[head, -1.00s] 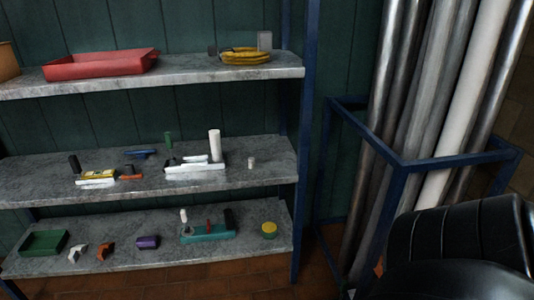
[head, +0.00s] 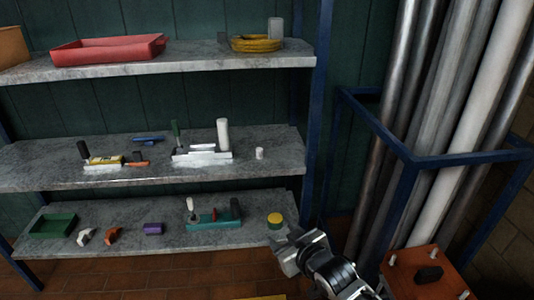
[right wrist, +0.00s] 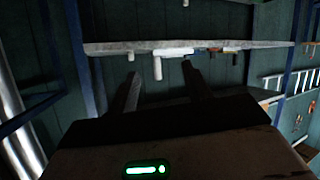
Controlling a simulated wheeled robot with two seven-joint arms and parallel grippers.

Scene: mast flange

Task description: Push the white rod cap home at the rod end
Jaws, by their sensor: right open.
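A short white cylinder (head: 259,154) stands alone near the right end of the middle shelf; it may be the rod cap. Left of it, a white fixture (head: 203,157) carries a tall white upright cylinder (head: 223,135). On the lower shelf, a teal fixture (head: 214,224) holds a small white-topped upright piece (head: 190,205). I cannot tell which part is the rod end. My right gripper (head: 284,255) is in front of the lower shelf's right end, apart from these things. In the right wrist view it is open and empty, and the shelf appears upside down. My left gripper is out of view.
A blue rack (head: 402,150) of tall pipes stands right of the shelves. An orange plate with several pale pegs (head: 412,278) is at lower right. A yellow-topped round item (head: 275,220) sits at the lower shelf's right end. The middle shelf's front edge (head: 150,180) is largely clear.

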